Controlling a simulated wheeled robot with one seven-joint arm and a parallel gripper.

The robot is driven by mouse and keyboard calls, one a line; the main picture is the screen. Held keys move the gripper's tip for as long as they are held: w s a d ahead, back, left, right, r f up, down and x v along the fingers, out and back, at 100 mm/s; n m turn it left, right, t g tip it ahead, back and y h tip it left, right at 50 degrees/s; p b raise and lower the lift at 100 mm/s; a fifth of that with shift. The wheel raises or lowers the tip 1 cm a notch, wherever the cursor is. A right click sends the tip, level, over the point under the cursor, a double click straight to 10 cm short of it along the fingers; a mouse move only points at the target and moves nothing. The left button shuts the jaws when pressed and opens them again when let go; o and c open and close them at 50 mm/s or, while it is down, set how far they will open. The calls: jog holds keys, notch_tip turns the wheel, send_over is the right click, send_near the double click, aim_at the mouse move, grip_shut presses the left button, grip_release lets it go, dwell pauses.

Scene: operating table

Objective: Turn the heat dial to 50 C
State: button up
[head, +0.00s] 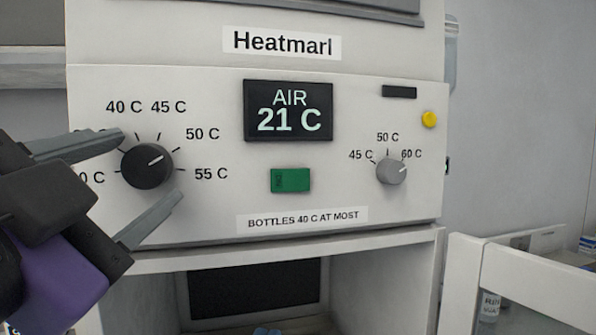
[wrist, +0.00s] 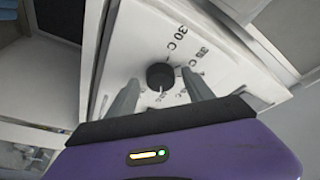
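A large black dial (head: 147,167) is on the left of the white cabinet front. Its white pointer line aims up and right, roughly at the 50 C mark (head: 202,134). Labels 40 C, 45 C and 55 C also show; another at left is partly hidden by my gripper. My gripper (head: 151,167) is open, its two grey fingers above and below the dial in the head view. In the wrist view the dial (wrist: 160,76) sits between the fingertips, with a gap on both sides. Whether the fingers reach over its rim is unclear.
A smaller grey dial (head: 391,172), marked 45 C, 50 C and 60 C, points near 60 C. The display (head: 288,110) reads AIR 21 C. A green switch (head: 290,181) and yellow button (head: 429,120) are on the panel. A label says bottles 40 C at most.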

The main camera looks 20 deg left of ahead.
jog(key=shift+s, duration=0.15)
jog(key=b+v, duration=0.1)
jog(key=v, duration=0.6)
jog(key=shift+s, duration=0.3)
